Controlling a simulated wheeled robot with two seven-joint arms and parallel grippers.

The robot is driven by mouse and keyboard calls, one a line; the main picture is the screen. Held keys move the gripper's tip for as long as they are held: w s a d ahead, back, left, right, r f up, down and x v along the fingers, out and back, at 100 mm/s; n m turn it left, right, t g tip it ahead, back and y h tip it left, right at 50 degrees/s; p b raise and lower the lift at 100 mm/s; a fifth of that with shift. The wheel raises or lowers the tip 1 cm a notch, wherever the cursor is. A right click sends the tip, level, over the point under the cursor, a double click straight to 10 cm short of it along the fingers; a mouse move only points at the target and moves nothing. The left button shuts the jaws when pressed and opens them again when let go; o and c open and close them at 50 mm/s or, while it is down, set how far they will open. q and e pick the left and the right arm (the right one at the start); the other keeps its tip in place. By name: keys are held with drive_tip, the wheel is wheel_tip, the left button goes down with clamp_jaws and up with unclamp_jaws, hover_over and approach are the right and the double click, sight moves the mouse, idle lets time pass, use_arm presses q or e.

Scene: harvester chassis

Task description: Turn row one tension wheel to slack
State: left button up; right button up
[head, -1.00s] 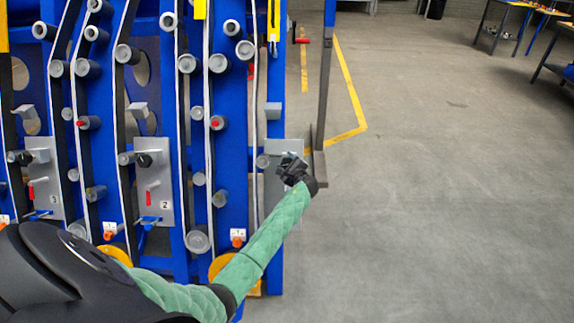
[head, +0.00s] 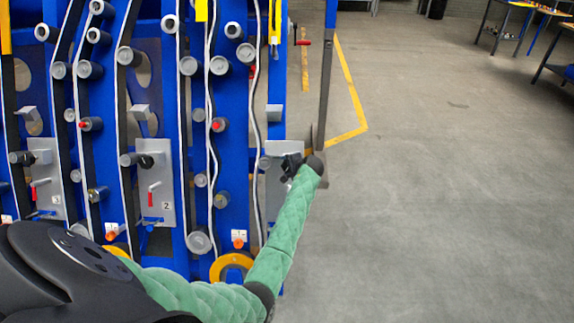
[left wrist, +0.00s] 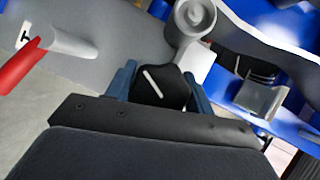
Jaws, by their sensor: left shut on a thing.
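The row one tension wheel (left wrist: 165,84) is a black knob with a white pointer line, seen in the left wrist view. It sits between the blue fingers of my left gripper (left wrist: 161,88), which is shut on it. In the head view, my left gripper (head: 292,167) is at the grey row one plate (head: 281,148) and hides the wheel. The row one belt (head: 257,112) hangs in loose waves. In the left wrist view, the plate (left wrist: 100,45) carries a "1" label (left wrist: 25,34). My right gripper is not in view.
A red-tipped lever (left wrist: 20,66) sticks out near the label. A grey roller (left wrist: 194,17) is close above the wheel. Row two's plate (head: 161,185) is to the left. A dark post (head: 325,85) stands to the right. The floor (head: 440,190) on the right is clear.

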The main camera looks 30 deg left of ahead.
use_arm(q)
drive_tip(key=shift+s+f+n+h+p, duration=0.1)
drive_tip(key=shift+n+h+p, duration=0.15)
drive_tip(key=shift+n, duration=0.25)
drive_tip(key=shift+f+n+h+p, duration=0.1)
drive_tip(key=shift+n+h, duration=0.25)
drive_tip(key=shift+n, duration=0.15)
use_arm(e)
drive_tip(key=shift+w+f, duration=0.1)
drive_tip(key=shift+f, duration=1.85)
use_arm(q)
drive_tip(key=o, duration=1)
drive_tip(key=shift+d+r, duration=0.1)
drive_tip(key=shift+r, duration=0.05)
drive_tip(key=shift+s+d+r, duration=0.1)
drive_tip(key=shift+d+r, duration=0.05)
drive_tip(key=shift+d, duration=0.15)
drive_tip(key=shift+b+v, duration=0.75)
drive_tip(key=shift+v, duration=2.7)
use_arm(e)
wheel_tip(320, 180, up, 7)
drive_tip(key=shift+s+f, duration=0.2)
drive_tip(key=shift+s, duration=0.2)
